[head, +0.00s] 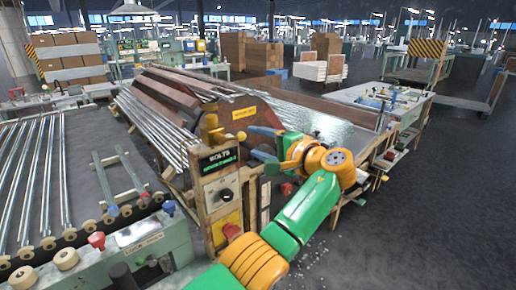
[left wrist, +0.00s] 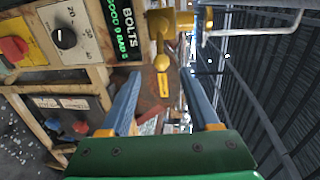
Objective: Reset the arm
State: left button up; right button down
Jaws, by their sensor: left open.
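My left arm, green and orange, comes in from the bottom middle of the head view and bends back to the left at the wrist. My left gripper (head: 262,144) has blue fingers that stand apart with nothing between them. It hovers beside the control post (head: 222,190), to the right of its lit BOLTS display (head: 217,159). In the left wrist view, the two blue fingers of the left gripper (left wrist: 160,92) are spread wide. A yellow fitting with a round knob (left wrist: 162,62) shows beyond and between them; I cannot tell whether anything touches it. My right gripper is not in view.
Long glass tubes (head: 42,180) lie on the roller machine at left. More tubes (head: 155,120) lie on a sloped rack. A sheet-topped table (head: 318,124) stands behind the gripper. The post has a black dial (head: 226,195) and a red button (head: 232,230). Open floor lies at right.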

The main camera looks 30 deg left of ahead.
pick_arm(q)
jog(key=shift+a, duration=0.15)
jog(key=s+f+n+g+h, duration=0.1)
jog(key=s+f+h, duration=0.25)
jog(key=f, duration=0.75)
jog(key=s+d+f+h, duration=0.1)
jog(key=s+f+h, duration=0.25)
jog(key=f, duration=0.75)
jog(key=s+f+n+g+h, duration=0.15)
jog(key=s+f, duration=0.35)
jog(key=f, duration=0.6)
jog(key=s+d+f+h, duration=0.2)
jog(key=s+d+h, duration=0.15)
jog(key=s, duration=0.65)
jog(key=s+d+f+h, duration=0.2)
jog(key=s+d+h, duration=0.15)
jog(key=s, duration=0.65)
jog(key=s+f+g, duration=0.1)
jog(key=s+f, duration=0.2)
jog(key=f, duration=0.7)
jog(key=s+f+g, duration=0.1)
jog(key=s+f, duration=0.1)
jog(key=f, duration=0.9)
jog(key=s+a+f+g, duration=0.1)
jog(key=s+a+f, duration=0.1)
jog(key=s+f, duration=0.3)
jog(key=s, duration=0.3)
jog(key=shift+s+y, duration=0.35)
